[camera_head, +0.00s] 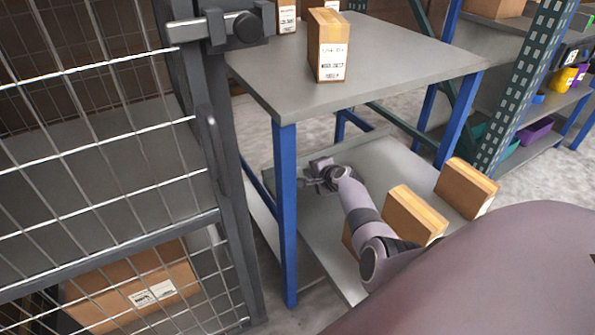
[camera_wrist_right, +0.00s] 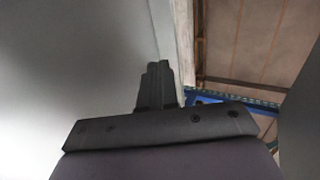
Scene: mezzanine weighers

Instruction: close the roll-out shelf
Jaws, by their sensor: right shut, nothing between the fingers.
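The roll-out shelf (camera_head: 385,160) is a low grey board under a grey-topped table (camera_head: 390,62) with blue legs. It sticks out from beneath the tabletop towards the right and front of the head view. My right arm reaches across it, and my right gripper (camera_head: 313,178) is over its inner part, below the tabletop. The gripper's fingers are shut and empty; they also show in the right wrist view (camera_wrist_right: 154,80), beside a plain grey surface. I cannot tell whether they touch anything. My left gripper is not in view.
Cartons (camera_head: 412,216) and (camera_head: 466,188) stand on the shelf near my arm. A box (camera_head: 328,45) stands on the tabletop. A wire-mesh cage door (camera_head: 110,180) is close on the left. A rack (camera_head: 530,140) with bins stands at the right.

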